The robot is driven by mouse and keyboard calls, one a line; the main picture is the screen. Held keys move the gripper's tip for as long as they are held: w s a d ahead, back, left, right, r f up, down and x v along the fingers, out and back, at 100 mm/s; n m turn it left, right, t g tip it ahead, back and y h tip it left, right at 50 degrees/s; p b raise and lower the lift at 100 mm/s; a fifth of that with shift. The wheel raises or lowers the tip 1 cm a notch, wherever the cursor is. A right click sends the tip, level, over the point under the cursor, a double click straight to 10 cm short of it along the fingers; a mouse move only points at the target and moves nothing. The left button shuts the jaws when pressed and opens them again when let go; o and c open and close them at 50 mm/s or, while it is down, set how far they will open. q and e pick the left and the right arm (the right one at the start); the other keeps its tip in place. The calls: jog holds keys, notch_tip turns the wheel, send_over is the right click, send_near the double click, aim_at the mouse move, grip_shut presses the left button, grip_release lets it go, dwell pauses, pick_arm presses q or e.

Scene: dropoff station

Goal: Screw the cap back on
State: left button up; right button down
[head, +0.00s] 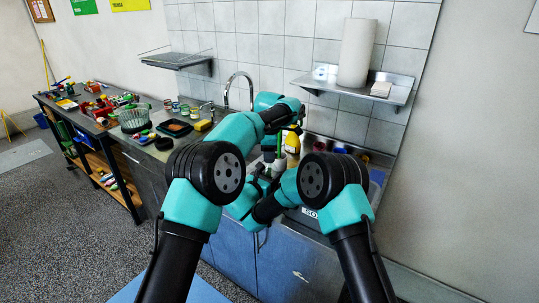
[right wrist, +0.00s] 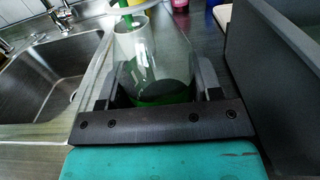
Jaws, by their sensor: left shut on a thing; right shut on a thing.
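A clear bottle (right wrist: 160,70) with green liquid low in it stands between the fingers of my right gripper (right wrist: 160,85) in the right wrist view. The right gripper is shut on its sides; the bottle's top is not clear. In the head view my right gripper (head: 262,174) is low at the counter, mostly hidden by my arms. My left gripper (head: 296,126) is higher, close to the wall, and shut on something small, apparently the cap. The cap itself is hidden, so I cannot tell whether it touches the bottle.
The sink (right wrist: 58,75) lies left of the bottle in the right wrist view, and a dark grey box (right wrist: 275,75) stands close on the right. In the head view a shelf (head: 355,87) holds a paper roll (head: 357,52).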

pick_arm(q)
jog(key=m, duration=1)
jog(key=shift+m, duration=0.3)
jog(key=m, duration=0.3)
jog(key=shift+m, duration=0.4)
jog(key=m, duration=0.5)
jog(key=shift+f, duration=0.1)
jog(key=m, duration=1.8)
jog(key=shift+m, duration=0.4)
jog(key=o, duration=1.1)
jog(key=shift+r, duration=3.75)
